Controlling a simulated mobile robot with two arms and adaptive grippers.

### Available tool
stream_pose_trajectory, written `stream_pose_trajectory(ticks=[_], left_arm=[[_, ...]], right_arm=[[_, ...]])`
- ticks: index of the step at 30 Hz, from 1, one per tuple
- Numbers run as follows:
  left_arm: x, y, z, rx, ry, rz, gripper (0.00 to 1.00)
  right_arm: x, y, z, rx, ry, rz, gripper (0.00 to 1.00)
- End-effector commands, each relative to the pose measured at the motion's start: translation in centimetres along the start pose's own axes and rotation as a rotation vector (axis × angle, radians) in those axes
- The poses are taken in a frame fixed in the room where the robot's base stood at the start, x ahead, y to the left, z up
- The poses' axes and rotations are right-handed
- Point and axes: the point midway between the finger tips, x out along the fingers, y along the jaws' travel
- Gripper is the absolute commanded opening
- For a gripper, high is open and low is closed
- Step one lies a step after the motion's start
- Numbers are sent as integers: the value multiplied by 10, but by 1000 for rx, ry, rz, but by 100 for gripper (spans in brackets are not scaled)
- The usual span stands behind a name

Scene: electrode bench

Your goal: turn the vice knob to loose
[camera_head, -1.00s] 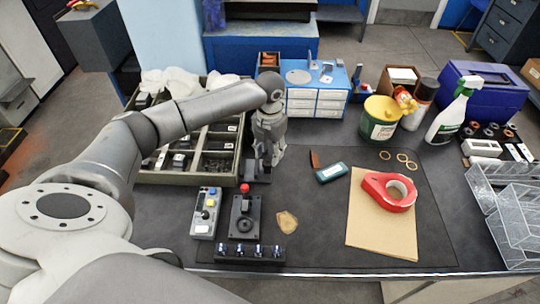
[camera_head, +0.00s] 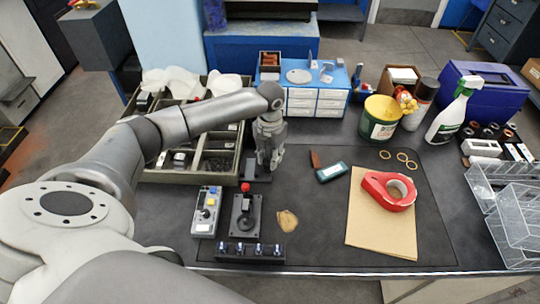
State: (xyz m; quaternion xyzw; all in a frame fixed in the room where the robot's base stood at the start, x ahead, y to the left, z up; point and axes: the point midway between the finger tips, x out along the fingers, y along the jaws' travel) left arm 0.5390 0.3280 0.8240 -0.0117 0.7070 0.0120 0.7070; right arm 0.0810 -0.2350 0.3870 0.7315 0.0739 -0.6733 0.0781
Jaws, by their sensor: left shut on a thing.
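My left gripper (camera_head: 269,163) points down at the back edge of the dark mat, beside the compartment tray. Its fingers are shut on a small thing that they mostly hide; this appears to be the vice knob. A small dark block (camera_head: 257,172), apparently the vice, stands at and behind the fingertips. Its jaws and the knob's angle cannot be made out. My right gripper is not in view.
A compartment tray (camera_head: 146,176) lies left of the gripper, with a white drawer unit (camera_head: 315,103) behind. A red-knobbed joystick box (camera_head: 245,213) and grey button box (camera_head: 206,212) stand in front.

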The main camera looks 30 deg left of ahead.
Motion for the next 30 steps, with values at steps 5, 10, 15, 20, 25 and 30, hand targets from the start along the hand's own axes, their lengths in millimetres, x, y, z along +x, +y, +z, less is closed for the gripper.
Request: stream_pose_trajectory(ticks=[5,10,15,20,25,30], left_arm=[[-2,1,0,-52,1,1,4],[-4,2,0,-155,1,-1,4],[-5,3,0,-302,2,-1,4],[-5,5,-1,-454,2,-1,4],[-5,6,-2,-617,0,-1,4],[-4,8,-3,-779,0,0,4]], right_arm=[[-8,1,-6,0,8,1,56],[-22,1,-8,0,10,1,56],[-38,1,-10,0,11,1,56],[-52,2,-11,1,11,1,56],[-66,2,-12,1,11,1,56],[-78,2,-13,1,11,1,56]])
